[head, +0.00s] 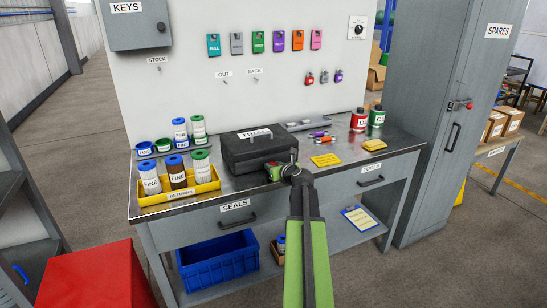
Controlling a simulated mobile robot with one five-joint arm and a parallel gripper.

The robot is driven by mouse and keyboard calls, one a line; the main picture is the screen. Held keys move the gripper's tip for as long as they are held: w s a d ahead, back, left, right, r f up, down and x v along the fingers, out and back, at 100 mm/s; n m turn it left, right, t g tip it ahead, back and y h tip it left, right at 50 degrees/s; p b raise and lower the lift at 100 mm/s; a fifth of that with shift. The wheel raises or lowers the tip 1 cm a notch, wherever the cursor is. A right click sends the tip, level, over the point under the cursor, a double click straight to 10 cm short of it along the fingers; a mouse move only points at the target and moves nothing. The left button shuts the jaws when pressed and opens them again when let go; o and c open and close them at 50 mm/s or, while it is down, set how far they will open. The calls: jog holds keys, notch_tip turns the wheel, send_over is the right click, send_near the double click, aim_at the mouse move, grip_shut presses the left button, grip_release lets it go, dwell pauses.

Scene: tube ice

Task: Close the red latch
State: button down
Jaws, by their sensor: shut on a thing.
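A black case (248,152) with a labelled lid and a handle on top sits on the metal workbench, its lid down. My gripper (278,170) is at the case's front right corner. It is shut on a small red part there, which looks like the red latch (270,164); the fingers and wrist hide most of it, so its exact position is unclear. Another red latch-like fitting (460,104) is on the door of the grey SPARES cabinet at the right, well away from my gripper.
A yellow tray (180,194) of FINE jars stands left of the case. A blue crate (218,262) is below; a red box (97,277) stands front left.

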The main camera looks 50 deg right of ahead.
aim_at(270, 162)
jog(key=r+g+p, duration=0.1)
jog(key=p, duration=0.2)
jog(key=r+g+y+p, duration=0.1)
jog(key=p, duration=0.1)
jog(key=shift+w+d+r+g+p, duration=0.2)
jog(key=shift+w+g+p, duration=0.1)
jog(key=shift+p, duration=0.1)
jog(key=g+p, duration=0.1)
jog(key=p, duration=0.2)
jog(key=g+y+p, duration=0.1)
jog(key=shift+w+d+r+g+p, duration=0.1)
jog(key=shift+w+r+g+p, duration=0.2)
jog(key=shift+p, duration=0.1)
jog(key=g+p, duration=0.1)
jog(key=p, duration=0.1)
jog(key=g+y+p, duration=0.1)
jog(key=shift+w+d+g+p, duration=0.15)
jog(key=shift+w+g+p, duration=0.1)
jog(key=shift+g+p, duration=0.15)
jog(key=shift+w+g+y+p, duration=0.15)
jog(key=shift+g+y+p, duration=0.15)
jog(key=shift+g+p, duration=0.35)
jog(key=shift+g, duration=0.25)
jog(key=shift+f, duration=0.1)
jog(key=c, duration=1)
grip_release()
jog(key=shift+c, duration=0.2)
